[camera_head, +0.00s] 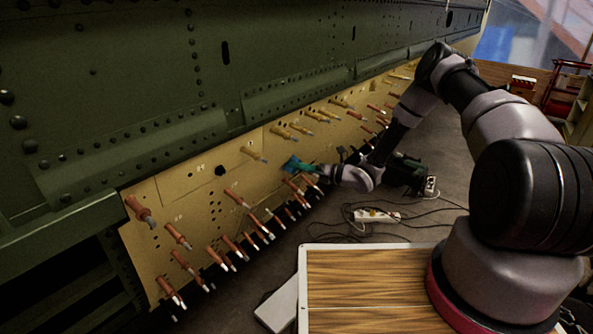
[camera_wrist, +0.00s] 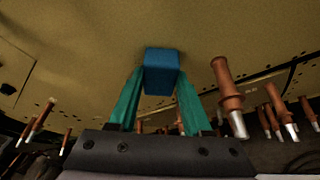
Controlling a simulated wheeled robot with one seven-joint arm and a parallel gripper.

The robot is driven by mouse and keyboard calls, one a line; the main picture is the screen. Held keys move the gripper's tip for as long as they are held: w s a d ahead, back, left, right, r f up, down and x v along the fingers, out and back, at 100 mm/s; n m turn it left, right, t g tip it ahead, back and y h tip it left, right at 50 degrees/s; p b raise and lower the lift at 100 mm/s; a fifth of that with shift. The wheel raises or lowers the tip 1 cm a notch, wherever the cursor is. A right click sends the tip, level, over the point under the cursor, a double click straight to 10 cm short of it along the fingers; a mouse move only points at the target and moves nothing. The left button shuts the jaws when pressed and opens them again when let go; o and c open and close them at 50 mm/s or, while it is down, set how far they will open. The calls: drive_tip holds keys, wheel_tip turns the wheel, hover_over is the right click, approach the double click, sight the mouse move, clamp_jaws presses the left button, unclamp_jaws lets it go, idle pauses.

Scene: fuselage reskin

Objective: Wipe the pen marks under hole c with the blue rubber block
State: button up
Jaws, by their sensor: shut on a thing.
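The blue rubber block (camera_wrist: 161,72) is held between the two teal fingers of my gripper (camera_wrist: 160,95) in the wrist view. Its far end is at or very close to the tan skin panel (camera_wrist: 100,50); I cannot tell if it touches. In the head view my gripper (camera_head: 308,169) reaches left to the panel (camera_head: 207,202), with the block (camera_head: 291,162) at its tip. Small letters and markings show on the panel, but I cannot read which hole is c. No pen marks are clear; the block may cover some.
Several copper-coloured pins (camera_head: 235,197) stick out of the panel around the block; one (camera_wrist: 228,95) stands close to the right finger. Dark green fuselage (camera_head: 120,60) rises above. A wooden-topped surface (camera_head: 370,285) is at bottom centre. Cables and a power strip (camera_head: 376,215) lie on the floor.

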drive_tip(key=shift+w+d, duration=0.65)
drive_tip(key=shift+w, duration=0.2)
drive_tip(key=shift+s+a, duration=1.5)
drive_tip(key=shift+s, duration=0.2)
drive_tip(key=shift+s+a, duration=0.6)
drive_tip(key=shift+s, duration=0.25)
drive_tip(key=shift+s+a, duration=0.6)
drive_tip(key=shift+s, duration=0.2)
drive_tip(key=s+d+f, duration=0.1)
drive_tip(key=s+d, duration=0.2)
drive_tip(key=d, duration=0.1)
drive_tip(key=shift+s+d+f, duration=0.2)
drive_tip(key=shift+d+f, duration=0.05)
drive_tip(key=shift+d, duration=0.15)
drive_tip(key=shift+s+d+f, duration=0.2)
drive_tip(key=shift+s+d, duration=0.25)
drive_tip(key=shift+d, duration=0.15)
drive_tip(key=shift+s+d+f, duration=0.15)
drive_tip(key=shift+s+d, duration=0.3)
drive_tip(key=shift+d, duration=0.1)
